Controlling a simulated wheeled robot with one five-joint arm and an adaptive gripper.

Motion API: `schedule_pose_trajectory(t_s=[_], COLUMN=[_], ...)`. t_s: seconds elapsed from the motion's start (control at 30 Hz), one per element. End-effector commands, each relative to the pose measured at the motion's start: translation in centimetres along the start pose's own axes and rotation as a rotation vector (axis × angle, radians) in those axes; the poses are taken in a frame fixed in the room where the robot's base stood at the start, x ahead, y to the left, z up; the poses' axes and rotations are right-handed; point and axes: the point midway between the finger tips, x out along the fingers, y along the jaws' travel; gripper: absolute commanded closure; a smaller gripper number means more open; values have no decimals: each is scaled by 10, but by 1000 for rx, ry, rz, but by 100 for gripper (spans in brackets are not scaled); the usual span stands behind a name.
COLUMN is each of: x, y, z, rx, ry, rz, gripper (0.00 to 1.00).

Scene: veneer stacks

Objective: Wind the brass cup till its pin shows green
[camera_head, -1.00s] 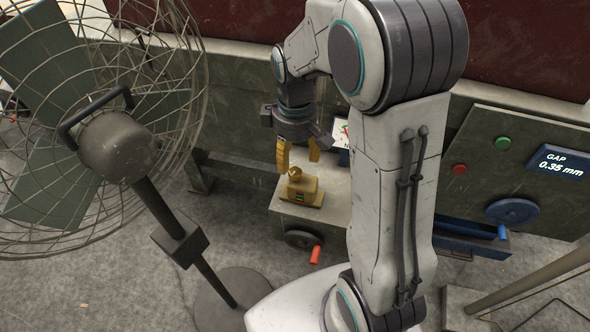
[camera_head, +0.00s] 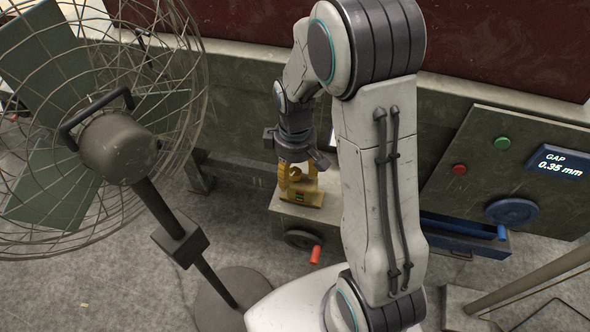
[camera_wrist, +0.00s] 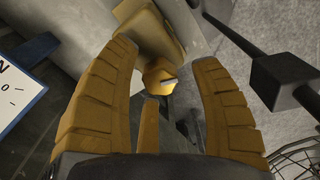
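The brass cup (camera_head: 292,171) is small and sits on top of a yellow-brass block (camera_head: 303,198), which has a small red and green marking on its front. My gripper (camera_head: 297,178) is lowered over the block, its yellow fingers near the cup, partly hiding it. In the wrist view, my gripper (camera_wrist: 164,62) is open, with a wide gap between the fingers. A small brass faceted piece (camera_wrist: 156,76), seemingly the cup, shows in that gap, with no visible finger contact. I cannot make out the pin.
The block stands on a grey bench whose front has a dark handwheel (camera_head: 303,239) with a red handle. A large caged fan (camera_head: 118,147) stands close on the left. A panel (camera_head: 480,190) on the right reads GAP 0.35 mm, with a blue wheel (camera_head: 512,212).

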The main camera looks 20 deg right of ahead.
Motion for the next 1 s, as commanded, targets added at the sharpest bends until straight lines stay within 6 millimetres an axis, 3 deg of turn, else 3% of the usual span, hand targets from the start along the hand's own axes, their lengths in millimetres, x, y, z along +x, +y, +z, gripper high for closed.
schedule_pose_trajectory(t_s=[0.63,0.77,1.0], x=[0,1,3], y=[0,0,0], z=[0,0,0], rx=[0,15,208], ry=[0,0,-1], rz=[0,0,-1], gripper=[100,100,100])
